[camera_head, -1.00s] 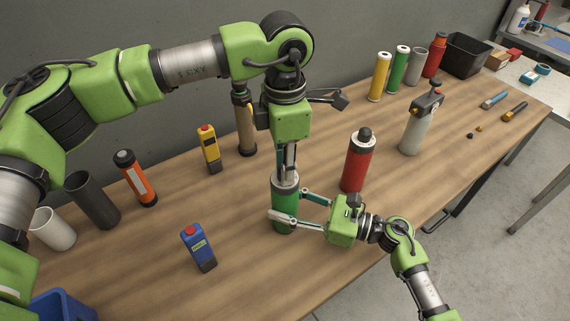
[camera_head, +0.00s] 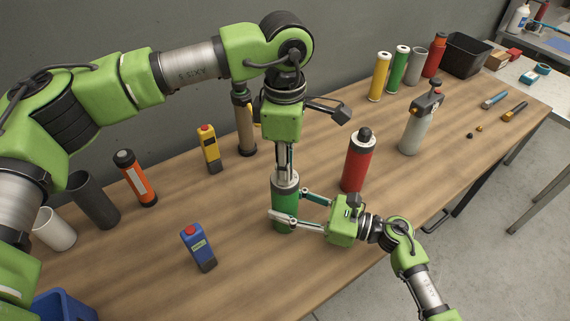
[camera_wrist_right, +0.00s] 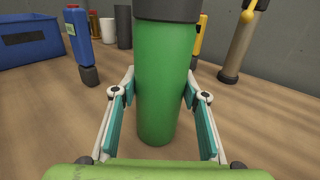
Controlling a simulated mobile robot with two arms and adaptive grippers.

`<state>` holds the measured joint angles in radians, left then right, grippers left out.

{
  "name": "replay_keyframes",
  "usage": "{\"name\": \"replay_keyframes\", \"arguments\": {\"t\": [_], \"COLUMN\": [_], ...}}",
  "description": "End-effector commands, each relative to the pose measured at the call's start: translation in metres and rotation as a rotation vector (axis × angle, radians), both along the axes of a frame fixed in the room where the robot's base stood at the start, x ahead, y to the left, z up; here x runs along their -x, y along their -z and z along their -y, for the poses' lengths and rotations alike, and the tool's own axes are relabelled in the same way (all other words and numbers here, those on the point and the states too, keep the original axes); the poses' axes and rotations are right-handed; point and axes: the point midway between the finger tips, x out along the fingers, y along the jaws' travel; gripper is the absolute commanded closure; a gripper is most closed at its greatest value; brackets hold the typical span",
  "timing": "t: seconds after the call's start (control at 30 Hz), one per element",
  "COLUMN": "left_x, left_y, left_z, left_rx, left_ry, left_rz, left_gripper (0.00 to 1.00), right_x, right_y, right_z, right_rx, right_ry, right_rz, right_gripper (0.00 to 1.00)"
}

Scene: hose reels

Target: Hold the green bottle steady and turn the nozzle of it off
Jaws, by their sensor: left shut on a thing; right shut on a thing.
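The green bottle (camera_head: 284,214) stands upright on the wooden table, with a grey collar at its top. It fills the middle of the right wrist view (camera_wrist_right: 165,85), where its top is cut off. My right gripper (camera_head: 285,209) is shut around the bottle's green body from the right, one finger on each side. My left gripper (camera_head: 284,172) points straight down from above and is shut on the nozzle at the bottle's top. The nozzle itself is mostly hidden between the left fingers, so I cannot tell its turn.
A red bottle (camera_head: 358,163) stands close to the right of the green one, and a grey spray bottle (camera_head: 415,130) farther right. A blue device (camera_head: 199,248) stands to the left, a yellow one (camera_head: 209,150) behind. The table's front left is clear beside a blue bin (camera_head: 62,306).

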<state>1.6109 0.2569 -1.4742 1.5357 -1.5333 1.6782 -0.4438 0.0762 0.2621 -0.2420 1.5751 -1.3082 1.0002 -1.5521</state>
Motion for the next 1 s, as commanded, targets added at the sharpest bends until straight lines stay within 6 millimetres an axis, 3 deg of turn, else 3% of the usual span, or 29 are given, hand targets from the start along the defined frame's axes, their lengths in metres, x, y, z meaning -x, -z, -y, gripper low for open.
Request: {"name": "replay_keyframes", "arguments": {"t": [0.2,0.23,0.27,0.3,0.67,0.77,1.0], "left_x": [0.000,0.000,0.000,0.000,0.000,0.000,-0.001], "left_y": [-0.001,-0.001,-0.001,-0.001,-0.003,-0.013,-0.063], "left_z": [0.000,0.000,0.000,0.000,0.000,0.001,0.001], "left_rx": [0.001,0.001,0.001,0.001,0.001,0.002,0.003], "left_ry": [0.001,0.001,0.001,0.001,-0.001,-0.001,-0.001], "left_rz": [0.001,0.001,0.001,0.001,0.001,0.002,0.004], "left_gripper": [1.00,0.71,0.64,0.62,0.62,0.62,0.62], "right_x": [0.000,0.000,0.000,0.000,0.000,0.000,0.000], "right_y": [0.001,0.001,0.001,0.001,0.001,0.001,0.001], "right_z": [0.000,0.000,0.000,0.000,0.000,0.000,0.000], "right_rx": [0.002,0.002,0.002,0.002,0.001,0.001,0.001], "right_ry": [-0.001,-0.001,-0.001,-0.001,-0.001,-0.001,-0.001], "right_rz": [-0.002,-0.002,-0.002,-0.002,-0.001,-0.001,-0.001], "right_gripper": [0.88,0.88,0.88,0.88,0.88,0.88,0.88]}}
